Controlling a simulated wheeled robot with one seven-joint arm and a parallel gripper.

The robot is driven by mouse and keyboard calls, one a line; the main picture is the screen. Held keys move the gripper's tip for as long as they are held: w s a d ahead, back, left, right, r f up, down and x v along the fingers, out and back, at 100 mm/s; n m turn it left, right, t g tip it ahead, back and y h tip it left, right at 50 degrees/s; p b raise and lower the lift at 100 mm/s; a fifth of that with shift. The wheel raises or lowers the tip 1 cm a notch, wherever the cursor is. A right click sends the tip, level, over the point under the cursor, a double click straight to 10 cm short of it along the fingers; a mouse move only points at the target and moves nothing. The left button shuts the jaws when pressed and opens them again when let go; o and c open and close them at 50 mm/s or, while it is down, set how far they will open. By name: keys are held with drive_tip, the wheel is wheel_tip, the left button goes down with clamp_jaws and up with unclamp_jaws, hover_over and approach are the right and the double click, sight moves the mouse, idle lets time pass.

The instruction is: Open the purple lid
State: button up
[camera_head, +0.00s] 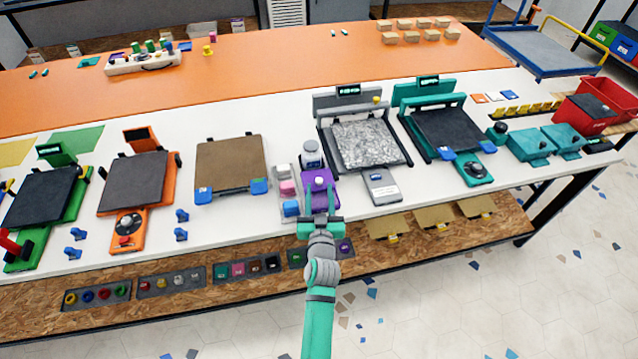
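The purple lid (319,181) is on a small purple unit at the front edge of the white table, right of the middle group of small blocks. It looks closed and lies roughly flat, with a small pale mark on top. My gripper (320,217) is right at the front of the purple unit, coming in from below in the picture. Its fingertips are small and merge with the purple unit's front edge. I cannot tell whether they touch it or how far apart they are.
A grey-and-white jar (311,154) stands just behind the purple unit. Pink, white and blue blocks (287,187) stand close on its left. A grey flatbed machine (366,145) with a light front panel (382,187) is close on its right. A lower shelf (215,290) runs beneath the table.

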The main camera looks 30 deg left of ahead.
sight(321, 209)
drive_tip(key=shift+v, duration=2.95)
